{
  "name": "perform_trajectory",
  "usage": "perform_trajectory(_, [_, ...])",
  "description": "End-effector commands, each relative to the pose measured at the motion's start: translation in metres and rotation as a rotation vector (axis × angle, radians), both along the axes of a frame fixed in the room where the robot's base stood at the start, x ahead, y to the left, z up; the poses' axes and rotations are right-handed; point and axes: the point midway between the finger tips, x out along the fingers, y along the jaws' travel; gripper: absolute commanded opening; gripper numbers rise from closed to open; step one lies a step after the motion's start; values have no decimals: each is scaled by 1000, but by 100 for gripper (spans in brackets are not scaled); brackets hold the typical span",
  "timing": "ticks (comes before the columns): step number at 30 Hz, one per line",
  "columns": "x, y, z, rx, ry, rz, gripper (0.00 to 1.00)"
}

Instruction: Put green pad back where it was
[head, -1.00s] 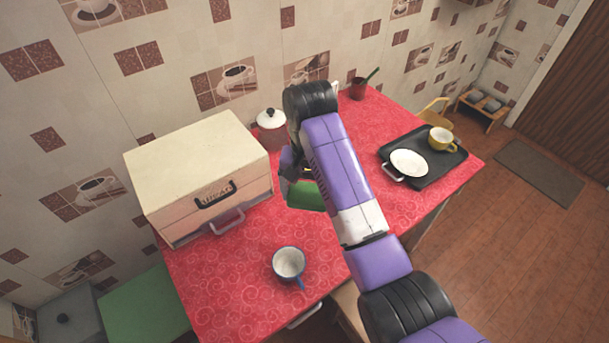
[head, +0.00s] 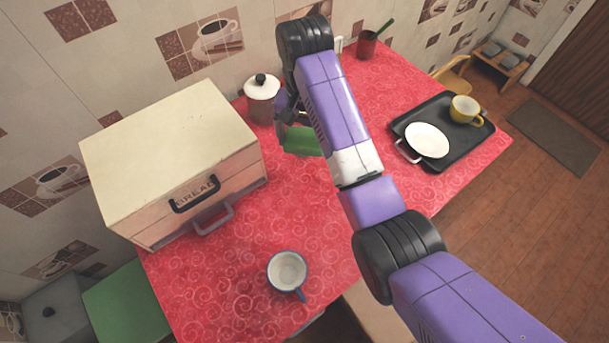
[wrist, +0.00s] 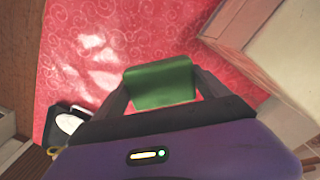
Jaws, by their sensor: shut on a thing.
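The green pad (head: 303,141) shows beside my arm in the head view, over the red counter between the bread box and the black tray. In the wrist view the green pad (wrist: 163,84) sits between the two fingers of my gripper (wrist: 161,95), which is shut on it. The pad looks held above the red cloth, but its exact height is hard to tell. My arm hides part of the gripper in the head view.
A bread box (head: 175,150) stands at left, a lidded canister (head: 262,98) behind the pad. A blue-rimmed mug (head: 288,271) is near the front. A black tray (head: 465,145) holds a white plate (head: 427,140) and yellow cup (head: 464,109). Red cloth between mug and tray is mostly clear.

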Motion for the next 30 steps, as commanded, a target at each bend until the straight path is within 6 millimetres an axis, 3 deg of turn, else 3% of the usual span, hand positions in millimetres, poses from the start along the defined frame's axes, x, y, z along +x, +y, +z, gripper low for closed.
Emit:
perform_trajectory(1, [0,0,-17,0,0,0,47])
perform_trajectory(12, [-1,-1,-81,-1,3,-1,47])
perform_trajectory(30, [0,0,-144,0,1,-1,47])
